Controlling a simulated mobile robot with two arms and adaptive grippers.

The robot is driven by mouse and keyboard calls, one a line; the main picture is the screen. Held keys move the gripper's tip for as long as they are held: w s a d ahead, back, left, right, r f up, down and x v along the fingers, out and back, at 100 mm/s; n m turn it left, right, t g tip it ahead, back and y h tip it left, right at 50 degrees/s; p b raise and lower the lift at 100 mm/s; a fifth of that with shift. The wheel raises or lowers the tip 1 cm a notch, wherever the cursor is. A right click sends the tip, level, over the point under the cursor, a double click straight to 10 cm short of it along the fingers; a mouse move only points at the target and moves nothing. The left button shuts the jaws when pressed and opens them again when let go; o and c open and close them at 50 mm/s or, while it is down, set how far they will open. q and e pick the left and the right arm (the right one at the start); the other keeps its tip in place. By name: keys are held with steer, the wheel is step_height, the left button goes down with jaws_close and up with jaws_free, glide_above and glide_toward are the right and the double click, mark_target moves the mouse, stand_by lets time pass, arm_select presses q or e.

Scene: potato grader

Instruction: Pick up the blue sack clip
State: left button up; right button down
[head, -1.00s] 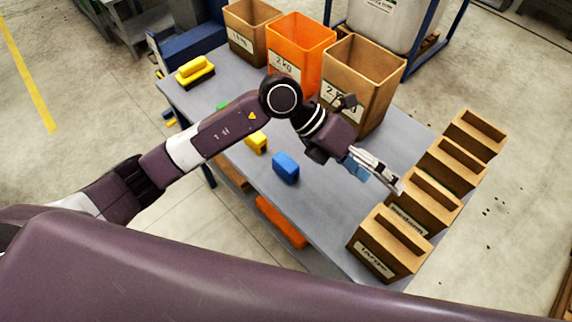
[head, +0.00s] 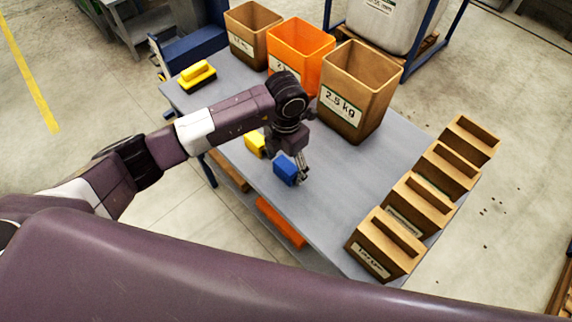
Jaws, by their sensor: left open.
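The blue sack clip (head: 285,170) is a small blue block lying on the grey table, near its front edge. My left gripper (head: 302,173) points down right at the clip, with its fingers showing at the clip's right side. The gripper is open. Part of the fingers is hidden, so I cannot tell whether they touch the clip or whether one lies on its far side. My right gripper is not in view.
A yellow block (head: 254,144) lies left of the clip, close to my wrist. A yellow brush-like item (head: 197,75) lies at the far left. Tall bins, one orange (head: 312,50), stand at the back. Wooden boxes (head: 385,245) line the right edge. The table's middle right is clear.

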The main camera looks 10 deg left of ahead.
mark_target(286, 164)
arm_select(q)
steer(key=shift+f, duration=0.8)
steer(key=shift+c, duration=0.6)
steer(key=c, duration=1.1)
steer(key=shift+o, duration=0.2)
steer(key=shift+r, duration=0.15)
step_height(286, 164, up, 20)
steer(key=b, duration=0.3)
